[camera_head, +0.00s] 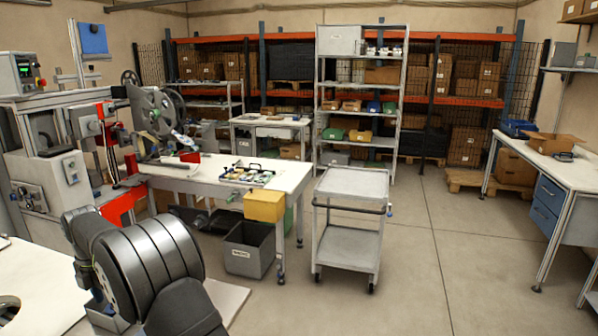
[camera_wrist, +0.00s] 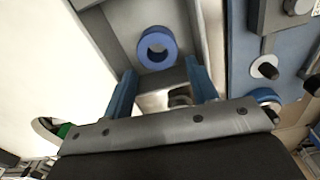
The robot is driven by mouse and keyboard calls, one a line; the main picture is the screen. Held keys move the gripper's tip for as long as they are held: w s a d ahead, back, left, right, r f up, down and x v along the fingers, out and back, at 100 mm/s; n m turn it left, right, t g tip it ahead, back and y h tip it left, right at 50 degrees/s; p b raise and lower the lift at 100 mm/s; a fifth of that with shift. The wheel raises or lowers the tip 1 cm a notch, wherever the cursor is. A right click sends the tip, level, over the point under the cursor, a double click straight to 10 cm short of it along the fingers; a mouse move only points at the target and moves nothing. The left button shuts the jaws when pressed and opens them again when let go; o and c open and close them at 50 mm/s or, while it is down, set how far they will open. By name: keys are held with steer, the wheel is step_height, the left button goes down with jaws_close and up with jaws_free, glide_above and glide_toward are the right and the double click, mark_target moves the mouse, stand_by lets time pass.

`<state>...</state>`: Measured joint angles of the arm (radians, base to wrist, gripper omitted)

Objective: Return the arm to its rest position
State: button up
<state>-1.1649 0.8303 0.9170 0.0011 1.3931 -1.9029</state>
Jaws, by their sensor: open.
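My gripper (camera_wrist: 164,82) shows in the wrist view with its two blue fingers wide apart and nothing between them. Beyond the fingertips, a blue ring-shaped reel (camera_wrist: 141,47) lies on a grey surface, apart from the fingers. A second blue-edged round piece (camera_wrist: 263,93) shows at the right, partly hidden by the gripper's body. In the head view my dark arm links fill the lower left, and my gripper is out of sight there.
In the wrist view a blue panel (camera_wrist: 241,62) with knobs is at the right and a white surface (camera_wrist: 40,60) at the left. In the head view a grey cart (camera_head: 350,247), a white workbench (camera_head: 205,180) and a grey bin (camera_head: 249,258) stand ahead. Floor right of the cart is clear.

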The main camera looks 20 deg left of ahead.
step_height(320, 180, down, 3)
steer(key=shift+r, duration=0.15)
step_height(320, 180, up, 11)
step_height(320, 180, down, 12)
steer(key=shift+r, duration=0.1)
step_height(320, 180, up, 10)
steer(key=d+r+m, duration=0.2)
steer(key=d+m, duration=1.1)
steer(key=d, duration=0.9)
steer(key=shift+m, duration=0.3)
steer(key=s+a+f, duration=0.2)
steer(key=a, duration=0.1)
steer(key=s+a+f, duration=0.2)
steer(key=f, duration=0.1)
steer(key=s+a+f, duration=0.2)
steer(key=s+a, duration=0.1)
steer(key=shift+a+f, duration=0.25)
steer(key=shift+a, duration=0.1)
steer(key=shift+f, duration=0.9)
